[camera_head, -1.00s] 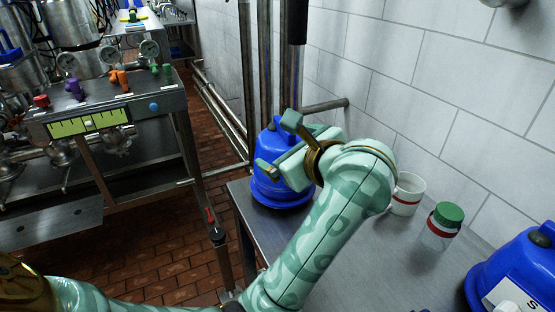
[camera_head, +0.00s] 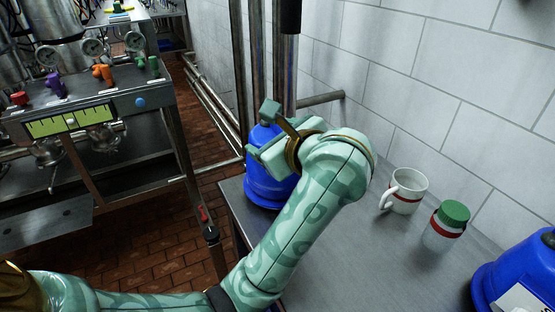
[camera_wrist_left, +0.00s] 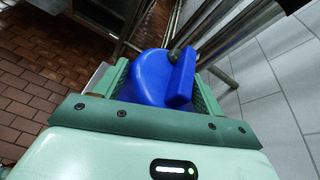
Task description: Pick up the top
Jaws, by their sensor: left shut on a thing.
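A blue domed top (camera_head: 270,187) with a raised handle stands at the left end of the steel table. My left gripper (camera_head: 262,131) is at its upper part and hides some of it. In the left wrist view, the top's blue body and handle (camera_wrist_left: 180,78) lie between the two green fingers (camera_wrist_left: 163,85). The left gripper is shut on the top; the exact contact points are hard to see. The top's base appears to be at table level. My right gripper is not in view.
On the steel table (camera_head: 355,265) stand a white mug (camera_head: 408,192) with a red band, a green-lidded jar (camera_head: 446,228) and another blue domed thing (camera_head: 515,265) with a label. Vertical pipes (camera_head: 240,70) and a tiled wall rise behind. A valve panel (camera_head: 85,115) is at left.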

